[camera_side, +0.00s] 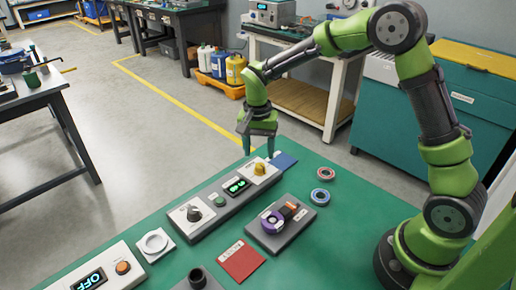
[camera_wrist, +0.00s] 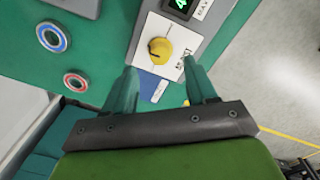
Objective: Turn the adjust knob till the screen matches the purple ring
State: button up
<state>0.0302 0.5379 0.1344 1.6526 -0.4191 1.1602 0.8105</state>
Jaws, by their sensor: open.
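A yellow knob (camera_side: 259,169) sits on a white plate at the far end of a long grey panel. It also shows in the wrist view (camera_wrist: 160,47), just ahead of my fingers. Beside it the panel has a small screen (camera_side: 237,185) with green digits, too small to read surely; the wrist view shows only its edge (camera_wrist: 180,5). A purple ring (camera_side: 273,222) rests on a dark grey block in front of the panel. My gripper (camera_side: 259,151) is open and empty, pointing down above the yellow knob, with its fingers apart and not touching it.
The panel also carries a green button (camera_side: 219,200) and a black knob (camera_side: 194,214). A box at the lower left has an orange knob (camera_side: 123,267) and a screen reading OFF (camera_side: 89,280). Two small rings (camera_side: 320,196), a red card (camera_side: 241,261) and a white ring piece (camera_side: 154,242) lie on the green table.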

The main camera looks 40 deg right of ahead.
aim_at(260, 165)
jog(key=shift+s+f, duration=0.1)
jog(key=shift+f, duration=2.3)
jog(key=c, duration=1)
jog(key=shift+c, duration=0.2)
